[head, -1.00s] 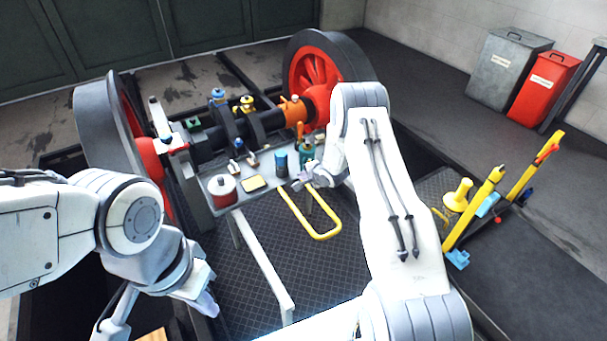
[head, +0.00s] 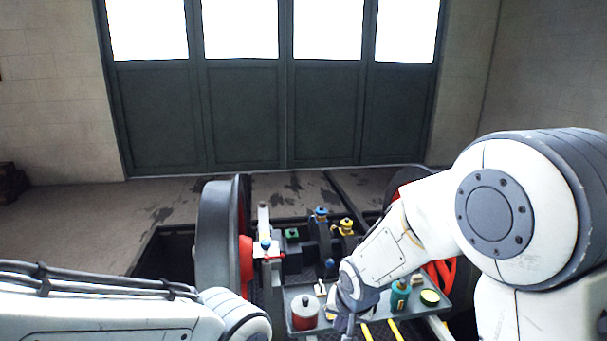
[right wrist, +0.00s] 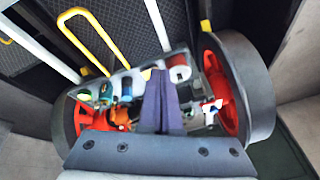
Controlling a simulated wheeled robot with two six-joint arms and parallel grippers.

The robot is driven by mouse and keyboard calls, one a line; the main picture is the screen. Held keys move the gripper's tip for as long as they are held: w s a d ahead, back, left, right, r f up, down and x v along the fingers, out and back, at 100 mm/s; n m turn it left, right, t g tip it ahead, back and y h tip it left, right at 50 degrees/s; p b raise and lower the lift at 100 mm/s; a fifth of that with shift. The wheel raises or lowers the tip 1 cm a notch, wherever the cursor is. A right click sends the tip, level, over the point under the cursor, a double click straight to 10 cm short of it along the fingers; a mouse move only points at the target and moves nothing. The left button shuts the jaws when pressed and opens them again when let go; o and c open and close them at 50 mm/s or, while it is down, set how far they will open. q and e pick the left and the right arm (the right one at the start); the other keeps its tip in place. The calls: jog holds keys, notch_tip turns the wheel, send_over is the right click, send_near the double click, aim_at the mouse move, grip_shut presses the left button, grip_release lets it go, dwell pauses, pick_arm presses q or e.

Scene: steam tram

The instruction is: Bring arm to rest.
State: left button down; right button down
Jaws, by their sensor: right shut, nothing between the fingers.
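My right arm comes in from the right in the head view, bent at a large white joint. Its gripper (head: 345,322) points down over the grey tray (head: 438,309), near the bottom edge of the view. In the right wrist view the two dark fingers (right wrist: 160,90) lie together, shut and empty, with the tray and wheels beyond them. My left forearm crosses the bottom left of the head view. My left gripper is out of view.
The tray holds a red pot (head: 305,312), a teal bottle (head: 400,294) and a green-topped tin (head: 429,297). A black wheel (head: 220,240) with a red hub stands left. Yellow rails (right wrist: 90,38) lie near the tray. Grey doors (head: 240,115) close the back; floor before them is clear.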

jog(key=s+a+r+n+g, duration=0.1)
jog(key=s+r+n, duration=0.15)
jog(key=s, duration=0.65)
jog(key=s+a+r+n+g, duration=0.15)
jog(key=s+n, duration=0.25)
jog(key=s, duration=0.4)
jog(key=s+r+n+g, duration=0.2)
jog(key=s+n, duration=0.2)
jog(key=s, duration=0.5)
notch_tip(320, 180, up, 17)
jog(key=p, duration=1.6)
jog(key=shift+f, duration=0.2)
